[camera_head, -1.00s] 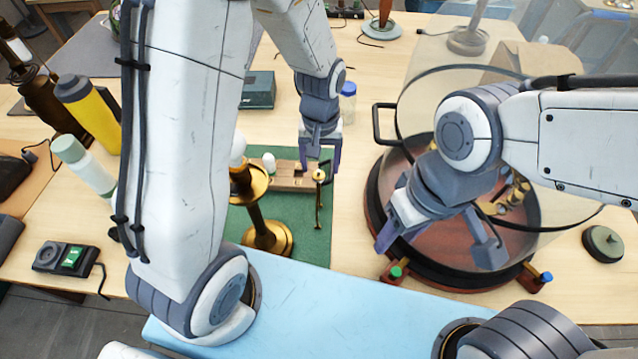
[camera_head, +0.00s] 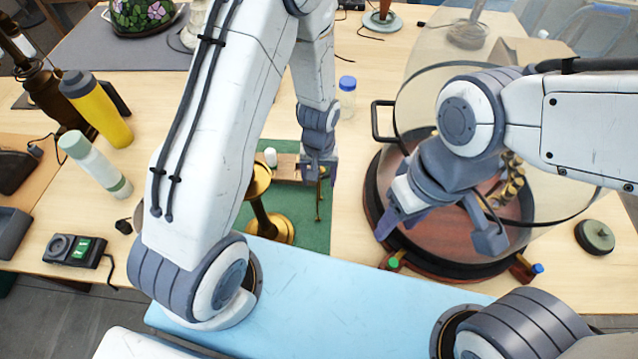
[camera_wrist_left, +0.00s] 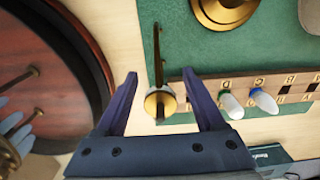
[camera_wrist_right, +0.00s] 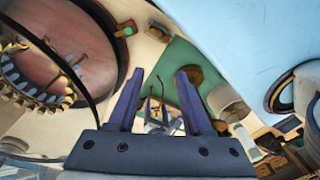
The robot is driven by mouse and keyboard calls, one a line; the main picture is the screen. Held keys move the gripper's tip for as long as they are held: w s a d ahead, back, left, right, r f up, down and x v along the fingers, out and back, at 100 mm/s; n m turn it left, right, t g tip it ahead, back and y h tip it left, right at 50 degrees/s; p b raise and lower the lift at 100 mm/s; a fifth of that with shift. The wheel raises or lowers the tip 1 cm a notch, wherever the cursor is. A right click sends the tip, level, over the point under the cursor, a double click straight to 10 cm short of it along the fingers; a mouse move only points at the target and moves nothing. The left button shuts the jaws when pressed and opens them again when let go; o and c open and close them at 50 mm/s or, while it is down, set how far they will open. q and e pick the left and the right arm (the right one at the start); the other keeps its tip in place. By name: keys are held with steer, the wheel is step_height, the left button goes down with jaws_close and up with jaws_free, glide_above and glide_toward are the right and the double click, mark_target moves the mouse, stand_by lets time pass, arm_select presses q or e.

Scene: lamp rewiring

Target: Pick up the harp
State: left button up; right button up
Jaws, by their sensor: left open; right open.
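A thin brass piece that looks like the harp (camera_head: 319,208) is on the green mat (camera_head: 318,230), by the end of a wooden block. In the left wrist view the harp (camera_wrist_left: 157,50) is a thin dark rod with a round brass end between the fingers. My left gripper (camera_head: 319,178) is open above it, hiding its upper part in the head view; a gap shows on both sides, and no contact is visible. My right gripper (camera_head: 440,232) is open and empty over the round turntable tray (camera_head: 378,215).
A brass lamp base (camera_head: 268,230) stands on the mat left of the harp. The wooden block (camera_wrist_left: 225,85) with lettered slots holds coloured-tip pieces. Bottles (camera_head: 95,108) stand at left.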

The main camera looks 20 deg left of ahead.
arm_select(q)
jaws_close()
